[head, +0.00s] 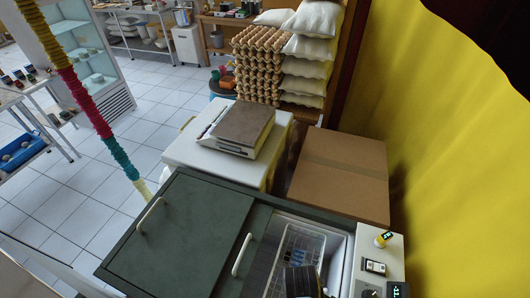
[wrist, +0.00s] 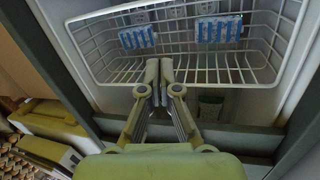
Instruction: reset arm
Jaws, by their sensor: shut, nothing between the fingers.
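My gripper (wrist: 166,66) shows in the wrist view with its two pale green-grey fingers together and nothing held. It is over the open part of a chest freezer, and its fingertips appear in front of the near side of a white wire basket (wrist: 258,62). I cannot tell whether they touch the basket. In the head view the dark green freezer lid (head: 180,237) covers the left part, and the basket (head: 298,250) is in the open right part. A dark ribbed object (head: 301,282) at the bottom edge partly hides the basket; I cannot tell what it is.
Two blue-and-white packs (wrist: 137,37) (wrist: 218,29) are in the basket. A small greenish container (wrist: 210,106) is below it. A cardboard box (head: 342,175), a white cabinet (head: 195,163) and stacked egg trays (head: 257,67) stand behind the freezer. A yellow curtain (head: 440,130) hangs right.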

